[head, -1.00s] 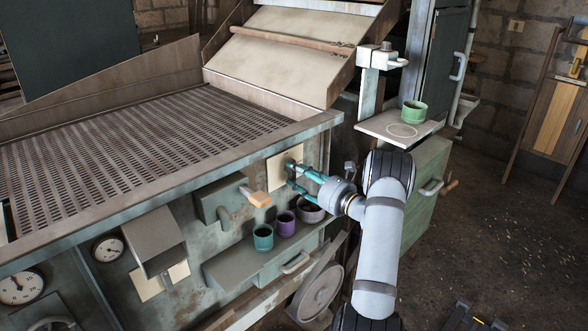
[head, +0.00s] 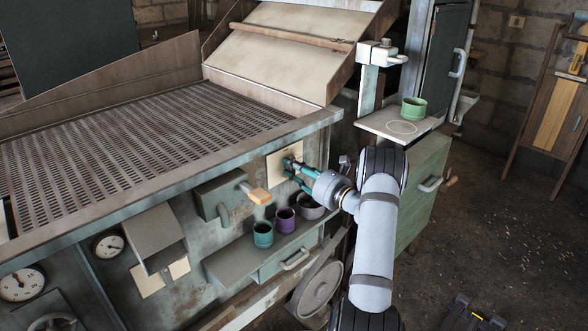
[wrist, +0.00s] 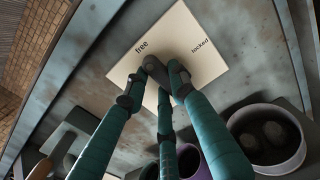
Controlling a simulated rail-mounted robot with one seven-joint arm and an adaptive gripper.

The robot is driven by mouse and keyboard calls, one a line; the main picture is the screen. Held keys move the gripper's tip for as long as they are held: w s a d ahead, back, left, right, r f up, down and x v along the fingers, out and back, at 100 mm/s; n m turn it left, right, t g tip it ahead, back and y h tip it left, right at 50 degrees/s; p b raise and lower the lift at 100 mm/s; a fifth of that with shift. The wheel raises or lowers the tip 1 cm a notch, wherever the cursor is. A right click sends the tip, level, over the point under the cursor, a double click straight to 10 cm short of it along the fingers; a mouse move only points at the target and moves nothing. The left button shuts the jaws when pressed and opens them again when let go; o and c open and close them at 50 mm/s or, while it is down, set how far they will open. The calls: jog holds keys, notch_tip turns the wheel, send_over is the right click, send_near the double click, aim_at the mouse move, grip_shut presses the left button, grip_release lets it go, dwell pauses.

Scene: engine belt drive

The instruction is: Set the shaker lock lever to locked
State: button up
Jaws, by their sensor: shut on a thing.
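The lock plate (wrist: 195,62) is a cream panel marked "free" at its left and "locked" at its right in the wrist view. In the head view the plate (head: 274,166) is on the machine's front side. My gripper (head: 289,168) is at the plate, with its teal fingers pointing at it. In the wrist view my gripper (wrist: 157,80) has its dark fingertips closed around the lever, just below the "free" word. The fingertips hide most of the lever, so its exact angle is hard to tell.
A box with an orange-tipped handle (head: 256,194) juts out left of my gripper. Below are a teal cup (head: 263,235), a purple cup (head: 285,221) and a grey bowl (head: 310,207) on a ledge. A green cup (head: 413,108) stands on a shelf at right.

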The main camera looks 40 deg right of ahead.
grip_shut()
jog(key=shift+m, duration=0.3)
jog(key=m+p, duration=0.2)
jog(key=m, duration=0.4)
jog(key=d+m+p, duration=0.1)
jog(key=m+p, duration=0.2)
jog(key=m, duration=0.2)
jog(key=m+p, duration=0.2)
jog(key=m, duration=0.4)
jog(key=shift+d+f+m, duration=0.15)
jog(key=shift+d+m, duration=0.05)
jog(key=shift+m, duration=0.1)
jog(key=shift+p, duration=0.3)
jog(key=o, duration=0.7)
grip_release()
jog(key=shift+w, duration=0.1)
jog(key=shift+o, duration=0.4)
